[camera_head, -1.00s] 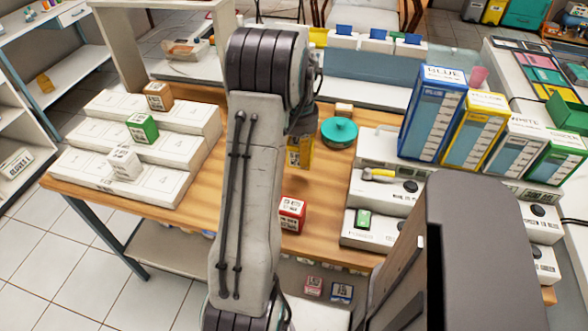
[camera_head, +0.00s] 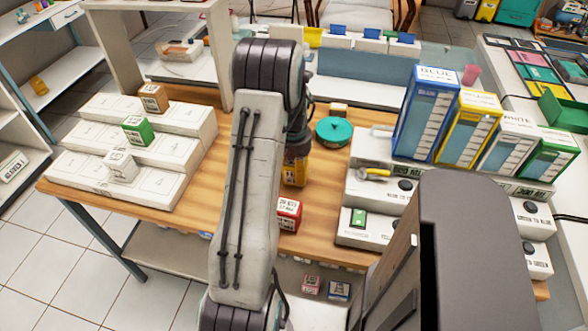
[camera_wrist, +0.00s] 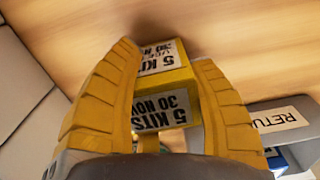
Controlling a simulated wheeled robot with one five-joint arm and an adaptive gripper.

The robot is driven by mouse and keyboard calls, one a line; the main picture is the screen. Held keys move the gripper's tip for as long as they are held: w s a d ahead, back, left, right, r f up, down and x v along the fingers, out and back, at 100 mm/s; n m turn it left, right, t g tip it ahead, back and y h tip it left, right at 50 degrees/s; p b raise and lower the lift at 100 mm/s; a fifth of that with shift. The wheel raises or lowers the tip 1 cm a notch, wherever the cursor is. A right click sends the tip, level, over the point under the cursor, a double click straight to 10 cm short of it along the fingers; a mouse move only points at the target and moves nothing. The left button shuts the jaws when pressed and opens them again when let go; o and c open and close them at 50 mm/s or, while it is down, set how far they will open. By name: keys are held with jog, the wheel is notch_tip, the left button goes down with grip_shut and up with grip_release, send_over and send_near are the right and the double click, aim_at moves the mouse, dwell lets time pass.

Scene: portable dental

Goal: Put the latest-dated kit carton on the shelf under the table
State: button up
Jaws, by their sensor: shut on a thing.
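My gripper (camera_wrist: 160,95) has yellow fingers closed on both sides of a yellow kit carton (camera_wrist: 178,82). Its white labels read "5 KITS" and "30 NOV". In the head view the yellow carton (camera_head: 295,176) hangs below my wrist over the wooden table (camera_head: 255,235), partly hidden by my arm. A red carton (camera_head: 288,211) sits on the table close in front. Brown (camera_head: 153,98), green (camera_head: 137,131) and white (camera_head: 121,166) cartons stand on the white steps at left. The low shelf (camera_head: 160,250) shows under the table, with small red (camera_head: 311,284) and blue (camera_head: 338,290) cartons seen below the front edge.
A teal round container (camera_head: 334,132) stands behind the held carton. White stepped units with tall blue (camera_head: 427,110), yellow (camera_head: 467,125) and other boxes fill the right side. A "RETU..." sign (camera_wrist: 283,118) shows in the wrist view. Bare tabletop lies left of my arm.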

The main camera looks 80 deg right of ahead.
jog(key=shift+f, duration=0.15)
jog(key=o, duration=1.2)
jog(key=shift+c, duration=0.2)
notch_tip(320, 180, up, 12)
jog(key=shift+f+b, duration=0.15)
jog(key=shift+b, duration=0.65)
jog(key=shift+r, duration=0.35)
